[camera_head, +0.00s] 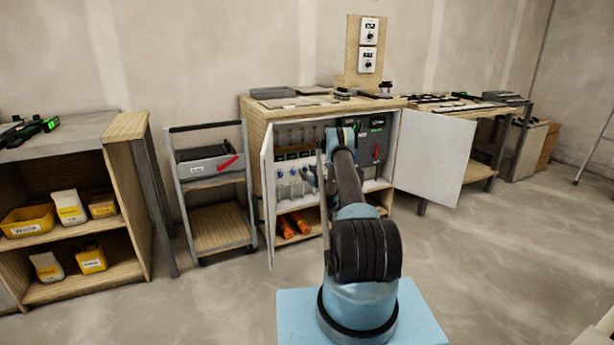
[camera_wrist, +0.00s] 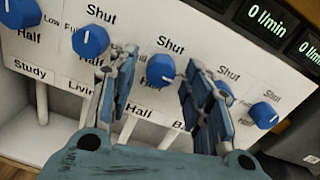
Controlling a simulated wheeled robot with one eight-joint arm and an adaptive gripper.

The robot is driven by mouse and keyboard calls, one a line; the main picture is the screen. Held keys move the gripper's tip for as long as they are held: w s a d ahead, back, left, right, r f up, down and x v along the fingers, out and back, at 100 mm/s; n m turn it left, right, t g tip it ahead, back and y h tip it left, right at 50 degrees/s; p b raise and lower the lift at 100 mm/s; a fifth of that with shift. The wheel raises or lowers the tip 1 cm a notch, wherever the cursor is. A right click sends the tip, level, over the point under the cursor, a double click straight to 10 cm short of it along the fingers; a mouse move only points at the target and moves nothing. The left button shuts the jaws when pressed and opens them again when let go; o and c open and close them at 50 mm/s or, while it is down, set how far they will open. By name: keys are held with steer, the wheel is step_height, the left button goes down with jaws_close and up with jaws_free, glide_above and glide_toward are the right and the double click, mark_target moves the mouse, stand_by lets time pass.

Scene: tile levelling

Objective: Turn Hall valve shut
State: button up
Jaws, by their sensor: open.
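In the wrist view a row of blue knobs sits on a white panel (camera_wrist: 30,55), with Shut, Half and Full marks around them. The knob's white pointer is too unclear to read. In the head view my arm reaches into the open cabinet (camera_head: 256,112) and hides the gripper.
The Living knob (camera_wrist: 90,40) is close to the left finger, and another knob (camera_wrist: 226,93) is partly behind the right finger. Flow displays (camera_wrist: 268,18) are above right. The cabinet's right door (camera_head: 432,155) stands wide open. A trolley (camera_head: 215,228) stands left; floor ahead is clear.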

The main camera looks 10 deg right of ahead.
steer(key=c, duration=1.1)
steer(key=shift+o, duration=0.2)
steer(key=shift+n, duration=0.3)
steer(key=n, duration=0.3)
steer(key=shift+n, duration=0.3)
steer(key=n, duration=0.4)
steer(key=shift+a+r+n, duration=0.1)
steer(key=shift+n, duration=0.2)
steer(key=n, duration=0.8)
steer(key=shift+s+a+n+h, duration=0.1)
steer(key=shift+n+h, duration=0.3)
jaws_close()
